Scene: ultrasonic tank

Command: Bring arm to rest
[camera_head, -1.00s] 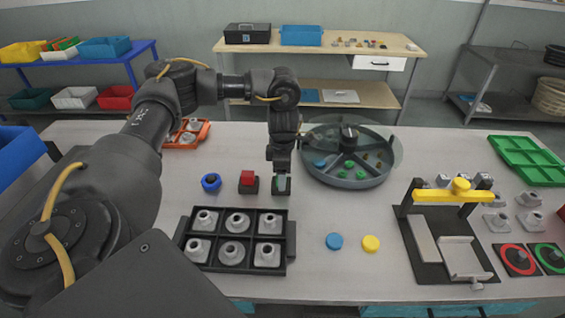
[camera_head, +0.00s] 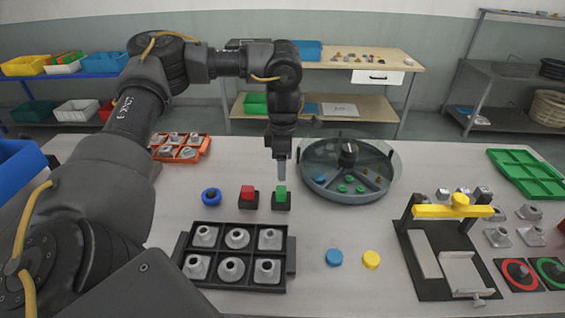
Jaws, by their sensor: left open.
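My left arm comes in from the left and arches over the table. Its gripper (camera_head: 281,172) hangs pointing down just above the green button block (camera_head: 281,196), apart from it as far as I can see. It is open, with nothing visible between its fingers. A red button block (camera_head: 248,196) and a blue round knob (camera_head: 211,196) stand to its left. My right gripper is not in view.
A black tray (camera_head: 290,268) of grey parts lies in front. A round divided tank (camera_head: 347,190) stands right of the gripper. An orange tray (camera_head: 203,152) is behind left. A yellow-handled press (camera_head: 452,211) and green tray (camera_head: 495,155) are at right.

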